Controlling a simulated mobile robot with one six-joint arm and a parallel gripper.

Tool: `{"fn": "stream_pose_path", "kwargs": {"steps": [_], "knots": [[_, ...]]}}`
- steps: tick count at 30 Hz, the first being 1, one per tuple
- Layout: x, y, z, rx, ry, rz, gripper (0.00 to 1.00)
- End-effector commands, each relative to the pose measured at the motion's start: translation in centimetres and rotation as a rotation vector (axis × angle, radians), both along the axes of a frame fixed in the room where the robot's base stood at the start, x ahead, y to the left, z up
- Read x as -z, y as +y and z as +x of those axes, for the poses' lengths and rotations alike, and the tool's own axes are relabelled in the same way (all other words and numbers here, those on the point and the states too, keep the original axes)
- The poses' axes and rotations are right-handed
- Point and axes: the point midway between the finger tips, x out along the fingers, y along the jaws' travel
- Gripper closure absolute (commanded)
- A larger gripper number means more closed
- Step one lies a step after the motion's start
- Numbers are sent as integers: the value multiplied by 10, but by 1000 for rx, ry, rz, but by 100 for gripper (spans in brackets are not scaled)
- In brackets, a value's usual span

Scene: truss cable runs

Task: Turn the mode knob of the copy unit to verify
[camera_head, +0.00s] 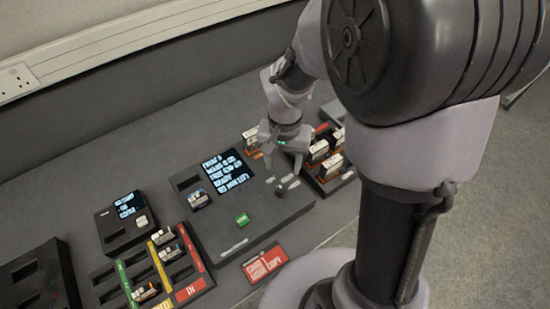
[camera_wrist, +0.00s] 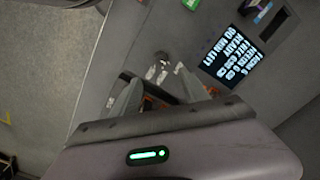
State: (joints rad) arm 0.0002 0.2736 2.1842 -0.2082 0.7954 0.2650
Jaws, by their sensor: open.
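The copy unit (camera_head: 210,228) is a dark box with a lit screen (camera_head: 228,171) and a green button (camera_head: 242,218). Its small dark mode knob (camera_head: 280,190) is at the right side of its top, with pale label plates around it. The wrist view shows the knob (camera_wrist: 166,61) and the labels beyond my fingertips; the label words and knob setting are too small to read. My gripper (camera_head: 283,168) is open and empty above the knob's far side. Its fingers (camera_wrist: 158,90) point toward the knob, apart from it as far as I can tell.
A rack with several upright cartridges (camera_head: 318,150) stands close beyond my gripper. Left are a small screen unit (camera_head: 125,222) and a coloured-strip tray (camera_head: 190,288) with cartridges. A red copy sign (camera_head: 265,264) lies in front. The back of the desk (camera_head: 110,160) is clear.

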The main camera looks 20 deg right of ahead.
Motion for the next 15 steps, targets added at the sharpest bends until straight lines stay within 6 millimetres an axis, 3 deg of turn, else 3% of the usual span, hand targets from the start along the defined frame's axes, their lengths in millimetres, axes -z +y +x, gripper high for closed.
{"fn": "stream_pose_path", "kwargs": {"steps": [1, 6, 10, 15], "knots": [[23, 0, -1, -1, 5, 0, 47], [74, 0, -1, -1, 4, 1, 47], [101, 0, -1, 0, 3, 0, 47], [118, 0, -1, 0, 1, 0, 47]]}}
